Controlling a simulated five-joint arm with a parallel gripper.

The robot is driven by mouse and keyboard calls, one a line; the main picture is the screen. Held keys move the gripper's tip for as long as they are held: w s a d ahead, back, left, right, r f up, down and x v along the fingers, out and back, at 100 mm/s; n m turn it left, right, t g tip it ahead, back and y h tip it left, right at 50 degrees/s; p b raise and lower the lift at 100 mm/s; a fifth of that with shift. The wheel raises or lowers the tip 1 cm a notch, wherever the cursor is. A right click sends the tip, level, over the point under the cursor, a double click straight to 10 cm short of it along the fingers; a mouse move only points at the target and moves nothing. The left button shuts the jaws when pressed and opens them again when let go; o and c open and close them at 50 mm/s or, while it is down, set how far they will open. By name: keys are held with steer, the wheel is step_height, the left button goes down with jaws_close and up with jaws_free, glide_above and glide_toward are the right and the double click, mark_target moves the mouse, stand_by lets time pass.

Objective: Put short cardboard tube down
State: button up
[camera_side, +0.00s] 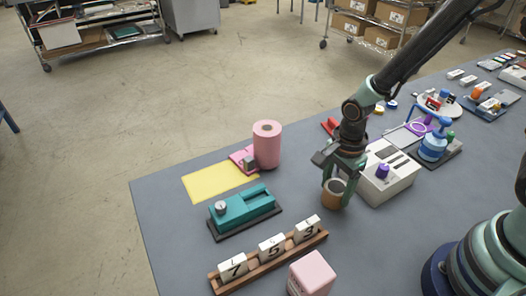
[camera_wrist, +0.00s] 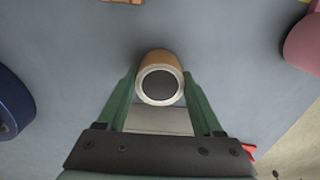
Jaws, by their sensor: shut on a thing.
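The short cardboard tube (camera_side: 334,194) is brown with a pale rim and a dark round end. My gripper (camera_side: 338,184) is shut on it, one green finger on each side. In the wrist view the tube (camera_wrist: 160,78) sits between the two fingertips of my gripper (camera_wrist: 158,85), its round end facing the camera. In the side view the tube is low over the grey-blue table, in front of the white box. I cannot tell whether its lower end touches the table.
A white machine (camera_side: 388,172) with a purple knob stands close at the right. A teal device (camera_side: 245,208), a pink roll (camera_side: 267,145), a yellow sheet (camera_side: 215,182) and a wooden rack of numbered tiles (camera_side: 268,262) are at the left. A pink block (camera_side: 312,272) stands in front.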

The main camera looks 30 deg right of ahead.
mark_target(334, 186)
steer(key=shift+f, duration=0.1)
steer(key=shift+f, duration=0.1)
steer(key=o, duration=1.3)
step_height(334, 186, up, 12)
steer(key=d+r+n+t, duration=0.1)
steer(key=d+r+n, duration=0.1)
steer(key=n, duration=0.3)
steer(key=s+d+r+n+t, duration=0.1)
steer(key=d+r+n+t, duration=0.1)
steer(key=r+n, duration=0.3)
steer(key=d+r+n+t, duration=0.2)
steer(key=d+r+n, duration=0.1)
steer(key=n, duration=0.2)
steer(key=shift+s+r, duration=0.25)
steer(key=shift+s, duration=0.15)
steer(key=shift+o, duration=0.3)
steer(key=shift+s+d+r+n+t, duration=0.15)
steer(key=shift+s+d+r+n, duration=0.1)
steer(key=shift+n, duration=0.4)
steer(key=shift+s+d+r+n+t, duration=0.15)
steer(key=shift+d+r+n, duration=0.1)
steer(key=shift+n, duration=0.4)
